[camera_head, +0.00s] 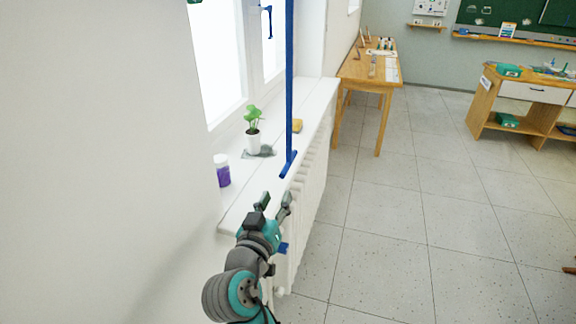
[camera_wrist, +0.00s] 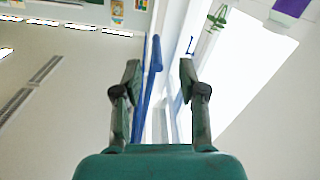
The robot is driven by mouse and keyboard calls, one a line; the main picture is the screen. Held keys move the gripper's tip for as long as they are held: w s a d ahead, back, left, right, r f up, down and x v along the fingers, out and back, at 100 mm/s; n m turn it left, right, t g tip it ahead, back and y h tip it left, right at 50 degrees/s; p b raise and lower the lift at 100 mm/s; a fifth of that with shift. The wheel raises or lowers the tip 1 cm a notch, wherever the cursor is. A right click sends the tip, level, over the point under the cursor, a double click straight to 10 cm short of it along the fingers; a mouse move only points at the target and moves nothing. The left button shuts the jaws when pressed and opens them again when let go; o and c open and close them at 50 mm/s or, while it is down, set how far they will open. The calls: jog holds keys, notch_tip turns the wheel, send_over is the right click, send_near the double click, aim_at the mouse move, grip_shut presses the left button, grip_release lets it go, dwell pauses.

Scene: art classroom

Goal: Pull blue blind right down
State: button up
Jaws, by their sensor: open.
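The blue blind's pull is a long blue rod (camera_head: 289,80) hanging in front of the window, with a crosswise blue handle (camera_head: 288,165) at its lower end. The blind's cloth is not clearly seen. My gripper (camera_head: 275,203) is open and empty, below and a little left of the handle in the head view. In the wrist view the blue handle (camera_wrist: 155,53) and rod show in the gap between the fingers (camera_wrist: 158,78), nearer the left finger, and appear beyond the fingertips. No contact shows.
A white windowsill (camera_head: 262,180) holds a purple jar (camera_head: 222,171), a potted plant (camera_head: 253,135) and a yellow sponge-like block (camera_head: 297,126). A white radiator (camera_head: 309,190) is under it. A wooden table (camera_head: 370,72) stands farther back.

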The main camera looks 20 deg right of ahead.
aim_at(288, 165)
jog(key=shift+w+r+m+h, duration=0.2)
jog(key=shift+r+m, duration=0.05)
jog(key=shift+r, duration=0.4)
jog(key=shift+w+r+m+h, duration=0.15)
jog(key=shift+r+m+h, duration=0.1)
jog(key=shift+r, duration=0.35)
jog(key=x, duration=1)
jog(key=shift+w+d+f, duration=0.1)
jog(key=shift+w+f, duration=0.05)
jog(key=shift+f, duration=0.1)
grip_shut()
